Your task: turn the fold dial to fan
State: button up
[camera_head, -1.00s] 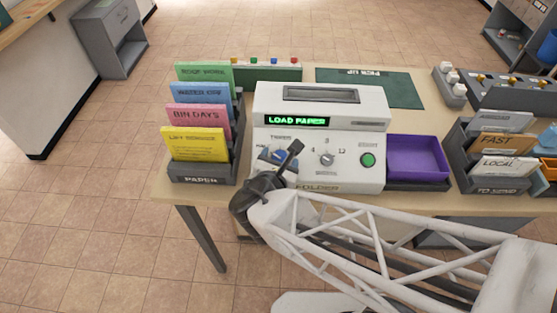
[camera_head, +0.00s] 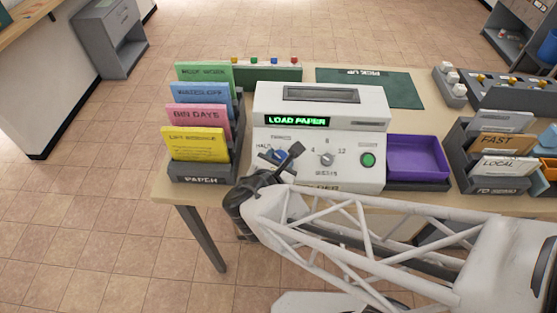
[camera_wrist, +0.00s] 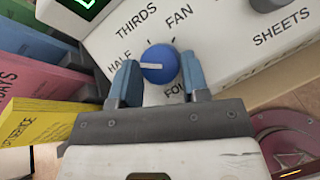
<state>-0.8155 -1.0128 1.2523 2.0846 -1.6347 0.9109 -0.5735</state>
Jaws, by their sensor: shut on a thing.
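The folder machine (camera_head: 268,103) is white and stands on the table, with a lit display (camera_head: 296,121) reading LOAD PAPER. Its fold dial is a round blue knob with a white mark (camera_wrist: 160,64), on the front's left side. In the wrist view the labels THIRDS, FAN and HALF show around the dial; a fourth below is partly hidden. The white mark points left, toward HALF. My gripper (camera_wrist: 159,75) is shut on the dial, a blue finger on each side. In the head view my gripper (camera_head: 280,160) partly covers the dial.
A second dial (camera_head: 327,159) and a green button (camera_head: 368,160) sit right of the fold dial. A paper rack (camera_head: 204,171) with coloured sheets stands close on the left. A purple tray (camera_head: 417,157) lies on the right. My arm spans the table's front edge.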

jog(key=shift+w+a+r+m+g+h, duration=0.15)
jog(key=shift+m+g+h, duration=0.55)
jog(key=shift+m, duration=0.9)
jog(key=shift+a+m+g+h, duration=0.15)
jog(key=shift+m+g+h, duration=0.5)
jog(key=shift+m, duration=0.95)
jog(key=m+g, duration=0.1)
jog(key=m, duration=0.1)
jog(key=m+g+h, duration=0.1)
jog(key=m, duration=0.1)
jog(key=m+g, duration=0.1)
jog(key=m, duration=0.1)
jog(key=shift+w+a+r+h, duration=0.15)
jog(key=shift+w+r+h, duration=0.1)
jog(key=shift+h, duration=0.1)
jog(key=m+g, duration=0.1)
jog(key=m, duration=0.1)
jog(key=m+g, duration=0.2)
jog(key=m, duration=0.1)
jog(key=shift+w+r+m, duration=0.1)
jog(key=shift+w+m, duration=0.1)
jog(key=shift+m, duration=0.1)
jog(key=shift+w+m+g+y, duration=0.1)
jog(key=shift+m+g+y, duration=0.4)
jog(key=shift+m, duration=0.5)
jog(key=shift+w+m+g+y, duration=0.1)
jog(key=shift+m+g+y, duration=0.2)
jog(key=shift+m+g, duration=0.55)
jog(key=shift+m, duration=0.25)
